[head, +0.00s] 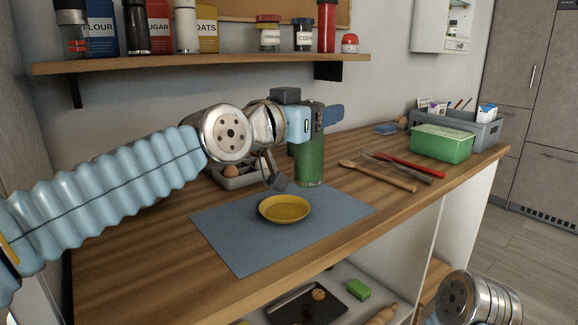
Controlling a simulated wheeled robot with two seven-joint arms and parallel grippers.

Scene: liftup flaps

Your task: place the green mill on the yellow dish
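The green mill (309,163) is an upright green cylinder with a dark upper part, just behind and to the right of the yellow dish. I cannot tell whether its base touches the table or hangs slightly above it. The yellow dish (284,208) is small, round and empty, lying on a blue-grey mat (245,243). My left gripper (318,119) is at the upper part of the mill. Its fingers are partly hidden, so I cannot tell whether they are closed on it. My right arm shows at the bottom right; its gripper is out of view.
An egg holder (238,180) stands behind the mat. A wooden spoon (378,176) and red utensil (408,165) lie to the right. Beyond are a green container (441,144) and grey caddy (484,133). A shelf (215,60) with jars hangs above.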

